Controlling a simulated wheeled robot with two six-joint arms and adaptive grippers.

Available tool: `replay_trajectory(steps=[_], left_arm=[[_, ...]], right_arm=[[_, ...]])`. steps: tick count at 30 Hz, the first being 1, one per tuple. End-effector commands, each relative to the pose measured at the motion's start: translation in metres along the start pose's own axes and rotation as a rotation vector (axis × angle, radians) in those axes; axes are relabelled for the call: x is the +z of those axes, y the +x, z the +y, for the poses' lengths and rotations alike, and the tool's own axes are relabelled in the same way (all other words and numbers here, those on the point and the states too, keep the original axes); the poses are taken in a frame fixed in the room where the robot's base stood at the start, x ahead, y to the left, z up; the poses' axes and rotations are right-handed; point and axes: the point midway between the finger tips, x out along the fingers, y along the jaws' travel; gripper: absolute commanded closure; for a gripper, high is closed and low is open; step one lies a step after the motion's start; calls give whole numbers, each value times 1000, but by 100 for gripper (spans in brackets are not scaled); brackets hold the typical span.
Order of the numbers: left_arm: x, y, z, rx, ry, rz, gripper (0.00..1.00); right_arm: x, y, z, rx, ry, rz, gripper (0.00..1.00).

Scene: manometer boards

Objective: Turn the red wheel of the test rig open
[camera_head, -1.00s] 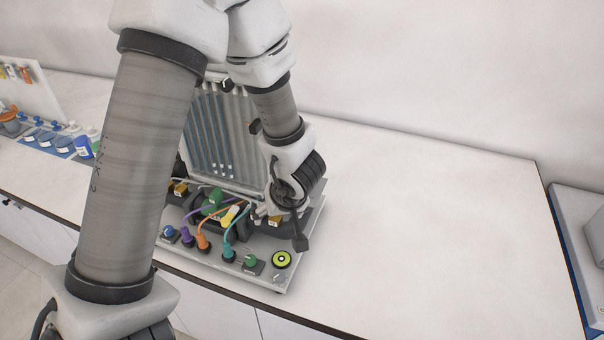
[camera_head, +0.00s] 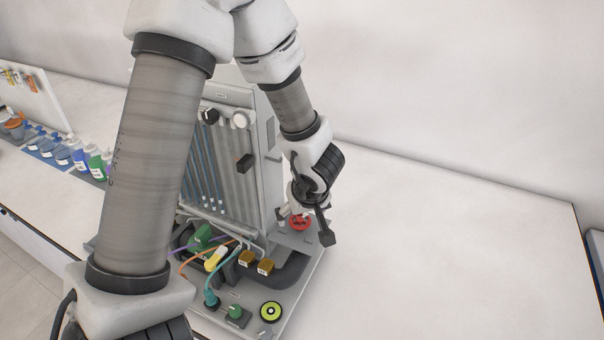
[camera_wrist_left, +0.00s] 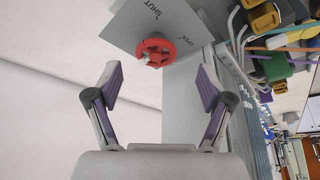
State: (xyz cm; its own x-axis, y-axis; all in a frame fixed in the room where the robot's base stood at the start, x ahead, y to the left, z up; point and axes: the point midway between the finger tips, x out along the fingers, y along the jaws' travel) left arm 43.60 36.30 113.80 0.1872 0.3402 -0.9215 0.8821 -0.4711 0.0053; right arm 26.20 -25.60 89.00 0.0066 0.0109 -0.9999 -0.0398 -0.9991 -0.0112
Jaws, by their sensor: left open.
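The red wheel (camera_head: 300,222) sits on the right end of the grey test rig (camera_head: 297,262). It is partly hidden by my left gripper (camera_head: 308,212), which hangs close over it. In the left wrist view, the same red wheel (camera_wrist_left: 155,50) shows on a grey plate (camera_wrist_left: 190,22) marked SHUT and OPEN. There my left gripper (camera_wrist_left: 160,80) is open, with its fingers spread wide and nothing between them. The wheel lies beyond the fingertips, apart from both. My right gripper is not in view.
The rig's upright tube panel (camera_head: 232,150) stands just left of my wrist. Bottles (camera_head: 97,163) stand at the left. The white bench (camera_head: 430,240) at right is clear.

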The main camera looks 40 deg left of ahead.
Motion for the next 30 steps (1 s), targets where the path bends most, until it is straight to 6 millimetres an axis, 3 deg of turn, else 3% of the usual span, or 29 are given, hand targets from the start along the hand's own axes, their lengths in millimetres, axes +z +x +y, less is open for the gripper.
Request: replay_trajectory(steps=[1,4,13,18,30], left_arm=[[2,13,0,-1,0,-2,20],[1,24,0,-1,0,-1,20],[0,29,0,0,1,1,20],[0,29,0,0,0,1,80],[0,28,0,-12,-24,0,80]], right_arm=[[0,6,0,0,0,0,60],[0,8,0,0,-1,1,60],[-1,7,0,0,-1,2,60],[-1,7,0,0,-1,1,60],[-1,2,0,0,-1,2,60]])
